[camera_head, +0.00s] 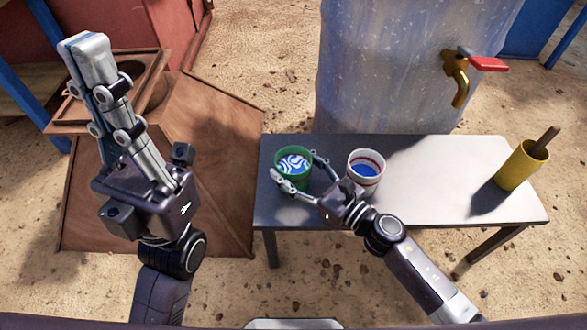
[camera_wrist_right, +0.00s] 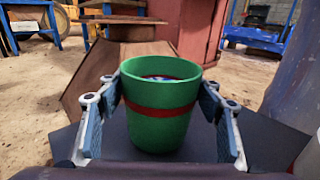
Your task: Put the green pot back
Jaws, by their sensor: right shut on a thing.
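The green pot (camera_head: 294,172) is at the left end of the grey table (camera_head: 440,160), and a blue and white swirled surface shows inside it. In the right wrist view the green pot (camera_wrist_right: 160,115) stands upright with a red band around it. My right gripper (camera_head: 294,176) has its fingers on both sides of the pot and is shut on it. I cannot tell whether the pot's base touches the table. My left gripper (camera_head: 88,60) is raised at the left, above the brown wooden structure, with its fingers pointing up and close together.
A white pot with a red band (camera_head: 366,172) stands just right of my right gripper. A yellow cup with a stick (camera_head: 522,165) is at the table's right end. Behind the table is a large grey-blue barrel (camera_head: 390,70) with a brass tap (camera_head: 457,78). The table's middle is clear.

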